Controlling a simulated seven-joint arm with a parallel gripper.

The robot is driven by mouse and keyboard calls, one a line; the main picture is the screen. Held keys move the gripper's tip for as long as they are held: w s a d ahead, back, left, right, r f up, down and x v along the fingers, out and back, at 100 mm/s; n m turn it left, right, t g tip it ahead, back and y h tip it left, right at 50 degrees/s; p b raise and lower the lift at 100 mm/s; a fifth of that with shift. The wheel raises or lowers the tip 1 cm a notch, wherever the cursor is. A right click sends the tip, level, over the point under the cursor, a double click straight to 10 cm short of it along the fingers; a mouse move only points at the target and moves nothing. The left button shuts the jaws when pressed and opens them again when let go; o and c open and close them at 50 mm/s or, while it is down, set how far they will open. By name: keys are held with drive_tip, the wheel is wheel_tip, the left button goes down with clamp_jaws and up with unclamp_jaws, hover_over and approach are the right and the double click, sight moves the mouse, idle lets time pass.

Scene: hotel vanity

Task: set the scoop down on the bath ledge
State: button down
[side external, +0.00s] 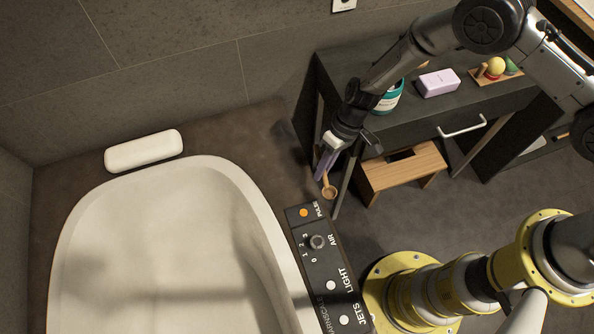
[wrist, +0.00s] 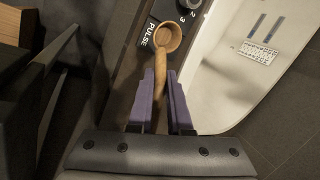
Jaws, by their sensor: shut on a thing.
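The scoop is wooden, with a round bowl and a straight handle. In the wrist view the scoop (wrist: 168,36) lies between the purple fingers of my gripper (wrist: 162,88), which is shut on its handle, bowl pointing away. In the side external view the scoop (side external: 329,191) hangs below my gripper (side external: 325,165), near the far end of the control panel. The bath ledge (side external: 235,140) is the dark brown surface around the white tub. The scoop looks held above or near the ledge's right edge; I cannot tell the exact height.
The white tub (side external: 165,250) lies left of my gripper, with a white bath pillow (side external: 144,151) at its far rim. The control panel (side external: 325,270) has a knob and buttons. A dark vanity (side external: 430,115) and wooden stool (side external: 400,169) stand to the right. The far ledge is mostly clear.

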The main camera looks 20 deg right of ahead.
drive_tip(key=w+a+f, duration=0.1)
drive_tip(key=f, duration=0.1)
drive_tip(key=w+a+f, duration=0.1)
drive_tip(key=w+f, duration=0.1)
drive_tip(key=w+a+f, duration=0.2)
drive_tip(key=shift+w+a+f, duration=0.1)
drive_tip(key=shift+f, duration=0.1)
drive_tip(key=shift+w+a+f, duration=0.1)
drive_tip(key=shift+w+f, duration=0.05)
drive_tip(key=shift+f, duration=1.6)
drive_tip(key=shift+f, duration=0.1)
drive_tip(key=c, duration=0.8)
unclamp_jaws()
drive_tip(key=shift+c, duration=0.2)
